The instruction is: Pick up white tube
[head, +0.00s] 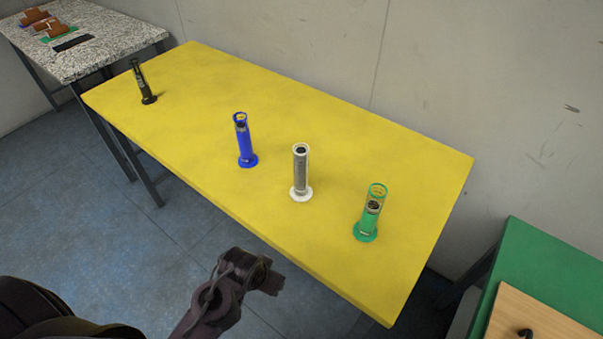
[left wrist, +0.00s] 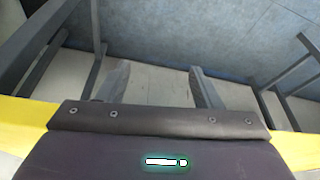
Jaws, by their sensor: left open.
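The white tube (head: 301,172) stands upright on its round white base, on the yellow table (head: 200,80). It is between the blue tube (head: 244,142) and the green tube (head: 370,215). My left gripper (head: 272,283) is off the table's near edge, below and left of the white tube in the head view, and apart from it. In the left wrist view its two fingers (left wrist: 160,88) are spread with nothing between them, and no tube shows there. My right gripper is not in view.
A black tube (head: 142,83) stands at the table's far left. A speckled table (head: 110,35) with small brown items is at the upper left. A green table (head: 550,270) with a wooden board (head: 530,318) is at lower right. A wall runs behind.

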